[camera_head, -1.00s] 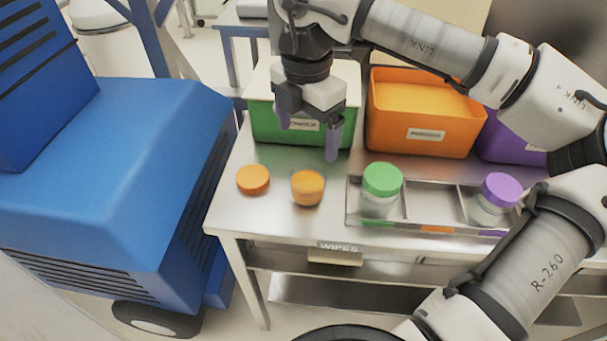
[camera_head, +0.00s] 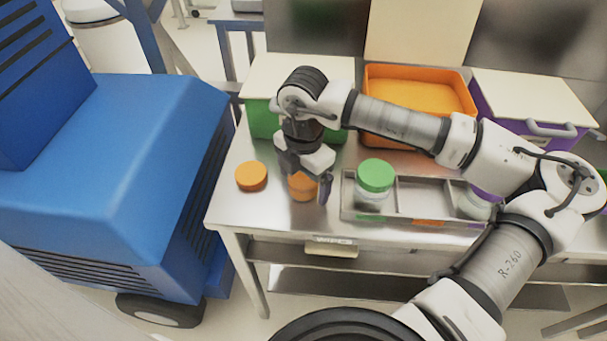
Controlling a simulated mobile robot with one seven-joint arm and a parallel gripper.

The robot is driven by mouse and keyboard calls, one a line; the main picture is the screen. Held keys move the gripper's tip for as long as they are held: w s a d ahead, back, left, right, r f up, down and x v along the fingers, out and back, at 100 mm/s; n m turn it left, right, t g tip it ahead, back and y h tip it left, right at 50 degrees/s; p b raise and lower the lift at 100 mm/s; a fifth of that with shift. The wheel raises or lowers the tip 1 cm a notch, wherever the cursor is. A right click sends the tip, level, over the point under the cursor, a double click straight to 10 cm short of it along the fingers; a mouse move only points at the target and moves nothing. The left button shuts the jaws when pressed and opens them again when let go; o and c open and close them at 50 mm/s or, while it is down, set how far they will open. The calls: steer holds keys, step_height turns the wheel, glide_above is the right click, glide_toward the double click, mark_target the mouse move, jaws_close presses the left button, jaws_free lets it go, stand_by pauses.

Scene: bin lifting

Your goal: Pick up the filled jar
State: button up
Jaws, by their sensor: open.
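The filled jar (camera_head: 302,192) is a small open clear jar with orange contents, upright on the steel table. My gripper (camera_head: 304,180) is open and pointing down right over the jar. One finger shows at the jar's right side and the hand hides the jar's upper part. Whether the fingers touch it cannot be told. A loose orange lid (camera_head: 251,176) lies on the table just left of the jar.
A divided grey tray (camera_head: 407,208) stands to the right, with a green-lidded jar (camera_head: 375,180) in its left compartment and another jar partly behind my arm. Green (camera_head: 262,119), orange (camera_head: 374,78) and purple (camera_head: 557,134) bins stand behind. A blue machine (camera_head: 110,170) stands left.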

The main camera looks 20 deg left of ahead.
steer(key=shift+f, duration=0.1)
steer(key=shift+c, duration=0.2)
steer(key=c, duration=1.2)
steer(key=shift+c, duration=0.2)
